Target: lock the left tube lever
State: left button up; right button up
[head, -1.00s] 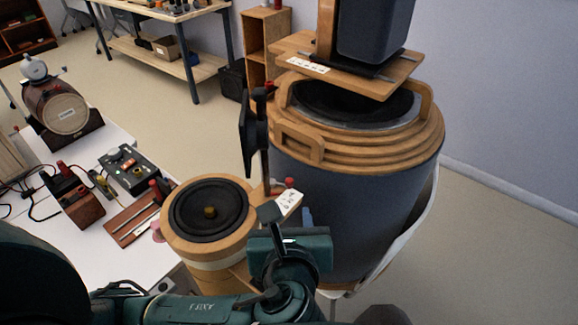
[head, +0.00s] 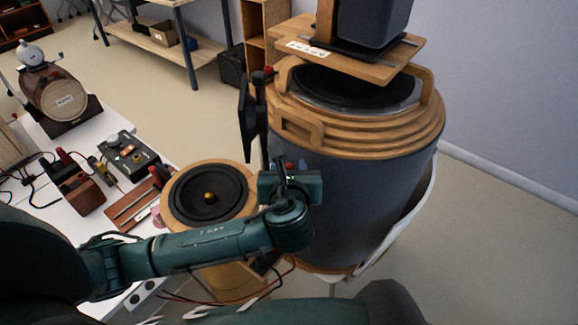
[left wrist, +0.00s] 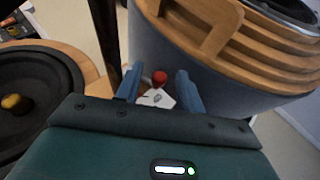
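In the left wrist view a red knob (left wrist: 159,77) sits by a small white labelled block (left wrist: 156,98), between and beyond the blue fingers of my left gripper (left wrist: 159,84). The fingers are apart with nothing held; contact with the knob cannot be told. In the head view my left gripper (head: 290,168) is between the small wooden speaker tube (head: 222,282) and the large blue-grey tube (head: 352,205), and it mostly hides the knob and block. Another red knob (head: 269,71) shows beside the large tube's upper rim. My right gripper is not in view.
A black upright stand (head: 250,118) rises just behind my left gripper. The white table (head: 65,228) at left holds boxes, cables and a small barrel (head: 60,97). A box speaker (head: 372,28) stands on a board over the large tube. Floor at right is clear.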

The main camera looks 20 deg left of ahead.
pick_arm(q)
jog(key=shift+c, duration=0.4)
grip_shut()
jog(key=n+y, duration=0.1)
jog(key=w+n+g+y, duration=0.1)
jog(key=n+y, duration=0.1)
jog(key=shift+w+d+g, duration=0.15)
jog(key=shift+d+g, duration=0.05)
jog(key=shift+g, duration=0.1)
jog(key=shift+w+a+n+g+y, duration=0.1)
jog(key=shift+w+n+g+y, duration=0.2)
jog(key=shift+n+g+y, duration=0.45)
jog(key=shift+w+a+n+g+y, duration=0.1)
jog(key=shift+w+n+g+y, duration=0.15)
jog(key=shift+n+g+y, duration=0.5)
jog(key=shift+w+a+n+g+y, duration=0.1)
jog(key=shift+w+n+g+y, duration=0.3)
jog(key=shift+n, duration=0.5)
jog(key=shift+o, duration=0.4)
grip_release()
jog(key=shift+s, duration=0.1)
